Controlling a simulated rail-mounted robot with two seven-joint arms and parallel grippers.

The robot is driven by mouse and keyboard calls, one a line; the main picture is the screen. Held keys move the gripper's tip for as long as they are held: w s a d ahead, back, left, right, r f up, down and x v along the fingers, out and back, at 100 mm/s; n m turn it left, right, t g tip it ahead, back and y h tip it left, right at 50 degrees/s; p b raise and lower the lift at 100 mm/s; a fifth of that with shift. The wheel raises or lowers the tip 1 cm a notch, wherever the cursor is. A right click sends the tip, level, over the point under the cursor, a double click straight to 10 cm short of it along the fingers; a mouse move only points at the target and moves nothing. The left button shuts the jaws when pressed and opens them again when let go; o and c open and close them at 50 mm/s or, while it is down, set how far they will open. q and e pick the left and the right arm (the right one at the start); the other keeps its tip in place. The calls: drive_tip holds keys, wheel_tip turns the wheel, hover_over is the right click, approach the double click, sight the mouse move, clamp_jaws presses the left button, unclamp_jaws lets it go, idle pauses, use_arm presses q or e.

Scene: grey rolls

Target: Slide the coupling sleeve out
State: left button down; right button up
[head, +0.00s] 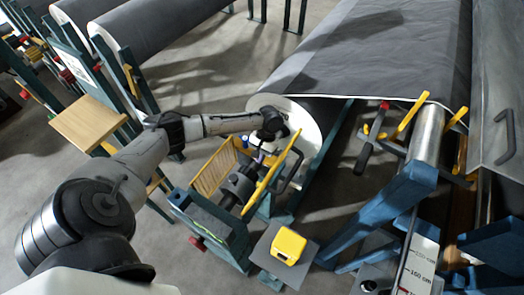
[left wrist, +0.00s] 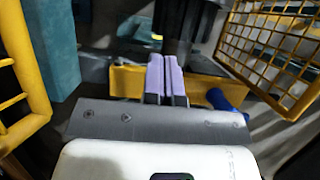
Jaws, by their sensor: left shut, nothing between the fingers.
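A dark cylindrical part, apparently the coupling sleeve (head: 238,186), sits between a yellow mesh guard (head: 214,170) and a yellow bar (head: 270,178) on the blue-green stand. In the left wrist view a black ribbed cylinder (left wrist: 187,18) stands just beyond my fingertips; it appears to be the same part. My left gripper (head: 260,157) is at the far end of this assembly, in front of the grey roll's end. Its lilac fingers (left wrist: 164,75) are shut together and empty. I cannot tell whether they touch the cylinder. My right gripper is in neither view.
A large grey roll (head: 350,60) lies behind the stand, its white end (head: 299,118) close to my left wrist. A yellow box (head: 288,246) sits on a small grey plate in front. Yellow mesh (left wrist: 270,45) flanks the fingers.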

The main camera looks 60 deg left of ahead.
sight(237, 186)
use_arm(q)
drive_tip(key=b+x, duration=0.1)
drive_tip(key=x, duration=0.2)
drive_tip(key=shift+s+f, duration=0.1)
drive_tip(key=shift+f, duration=0.25)
drive_tip(key=shift+s+d+r, duration=0.1)
drive_tip(key=shift+s+d, duration=0.1)
drive_tip(key=shift+s, duration=0.25)
drive_tip(key=shift+s+d, duration=0.25)
drive_tip(key=shift+s, duration=0.2)
drive_tip(key=shift+s+d, duration=0.25)
drive_tip(key=shift+s, duration=0.35)
drive_tip(key=shift+s+d, duration=0.2)
drive_tip(key=shift+s, duration=0.1)
drive_tip(key=shift+r, duration=0.1)
